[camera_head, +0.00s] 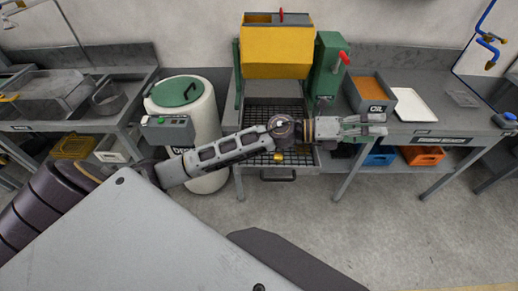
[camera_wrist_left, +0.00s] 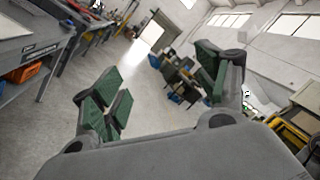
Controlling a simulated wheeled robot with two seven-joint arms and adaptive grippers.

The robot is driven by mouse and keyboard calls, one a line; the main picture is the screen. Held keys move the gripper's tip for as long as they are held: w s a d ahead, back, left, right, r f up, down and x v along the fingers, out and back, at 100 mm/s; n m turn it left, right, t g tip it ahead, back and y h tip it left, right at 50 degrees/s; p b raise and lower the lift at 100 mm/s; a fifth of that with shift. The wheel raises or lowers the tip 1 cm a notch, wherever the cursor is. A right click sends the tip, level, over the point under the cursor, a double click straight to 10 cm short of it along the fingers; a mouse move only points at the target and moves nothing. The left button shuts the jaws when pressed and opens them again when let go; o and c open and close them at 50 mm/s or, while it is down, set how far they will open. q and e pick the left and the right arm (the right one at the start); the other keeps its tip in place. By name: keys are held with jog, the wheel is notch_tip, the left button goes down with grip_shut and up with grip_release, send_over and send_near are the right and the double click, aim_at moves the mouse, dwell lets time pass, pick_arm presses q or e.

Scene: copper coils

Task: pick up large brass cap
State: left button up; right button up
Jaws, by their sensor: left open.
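A small brass-yellow piece (camera_head: 279,156), which may be the large brass cap, shows just below my left forearm on the dark grate (camera_head: 262,160) under the yellow drum. My arm partly covers that area, so its full shape is hidden. My left gripper (camera_head: 378,125) reaches across to the right, in front of the right-hand bench, beyond the brass piece. It is open and empty. In the left wrist view its green-padded fingers (camera_wrist_left: 160,82) stand wide apart, with only floor and distant room between them. No brass cap can be made out in that view. My right gripper is not in view.
A yellow drum (camera_head: 277,52) on a green frame stands above the grate. A white barrel (camera_head: 196,140) with a green lid is to its left. The right bench holds an OIL box (camera_head: 370,94) and a white tray (camera_head: 415,104). Blue (camera_head: 380,156) and orange (camera_head: 422,156) bins sit below.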

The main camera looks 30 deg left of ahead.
pick_arm(q)
jog(key=a+f+m+g+y, duration=0.7)
jog(key=a+f+m+y, duration=0.25)
jog(key=f, duration=0.45)
jog(key=w+a+g+y, duration=0.1)
jog(key=a+y, duration=0.7)
jog(key=a, duration=1.7)
jog(key=shift+w+f+y, duration=0.25)
jog(key=shift+w+y, duration=0.1)
jog(key=shift+w, duration=0.05)
jog(key=shift+f, duration=0.15)
jog(key=shift+d+f+p, duration=0.1)
jog(key=shift+f+p, duration=0.5)
jog(key=shift+f, duration=3.6)
